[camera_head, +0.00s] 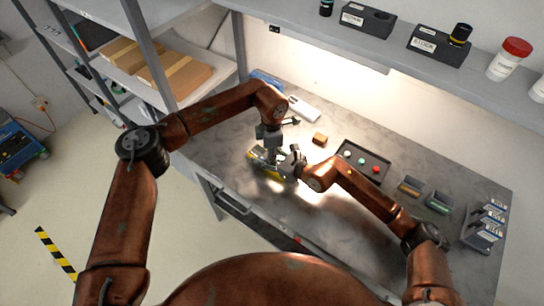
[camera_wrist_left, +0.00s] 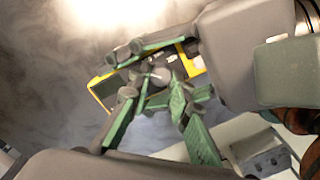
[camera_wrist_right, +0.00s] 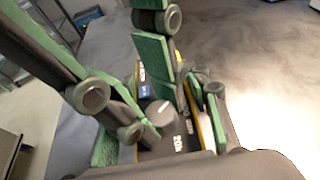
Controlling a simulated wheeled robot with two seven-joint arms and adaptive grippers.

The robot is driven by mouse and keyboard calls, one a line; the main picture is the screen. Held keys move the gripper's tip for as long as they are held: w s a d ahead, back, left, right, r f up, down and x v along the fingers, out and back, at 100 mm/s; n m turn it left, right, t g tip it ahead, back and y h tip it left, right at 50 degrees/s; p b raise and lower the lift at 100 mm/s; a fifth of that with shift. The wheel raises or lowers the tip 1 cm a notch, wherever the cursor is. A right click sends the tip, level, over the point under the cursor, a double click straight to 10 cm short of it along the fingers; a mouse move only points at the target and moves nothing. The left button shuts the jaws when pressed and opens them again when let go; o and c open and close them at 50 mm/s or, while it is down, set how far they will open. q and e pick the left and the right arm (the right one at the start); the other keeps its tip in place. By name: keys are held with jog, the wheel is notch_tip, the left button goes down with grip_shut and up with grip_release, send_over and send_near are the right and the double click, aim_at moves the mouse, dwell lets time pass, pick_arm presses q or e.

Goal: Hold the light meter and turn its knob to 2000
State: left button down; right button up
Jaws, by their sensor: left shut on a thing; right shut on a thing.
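The light meter (camera_head: 260,165), dark with yellow edges, is above the front left of the worktop in the head view. My left gripper (camera_head: 268,146) is shut on its body; the meter's yellow edge (camera_wrist_left: 192,62) shows in the left wrist view. My right gripper (camera_head: 287,168) is at the meter's face, shut on the grey knob (camera_wrist_right: 160,113). The knob carries a white mark and shows between green-padded fingers in the right wrist view. White range labels (camera_wrist_right: 181,143) lie beside it, partly covered by fingers. I cannot tell which range the mark points to.
A small brown block (camera_head: 320,138) and a white device (camera_head: 304,108) lie behind. Dark holders (camera_head: 438,203) stand at right. A shelf (camera_head: 400,70) overhangs the back.

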pick_arm(q)
jog(key=shift+w+m, duration=0.15)
jog(key=shift+m, duration=0.95)
jog(key=shift+r, duration=0.1)
jog(key=c, duration=1.8)
grip_release()
jog(key=shift+o, duration=0.2)
jog(key=shift+r, duration=3.95)
jog(key=shift+c, duration=0.6)
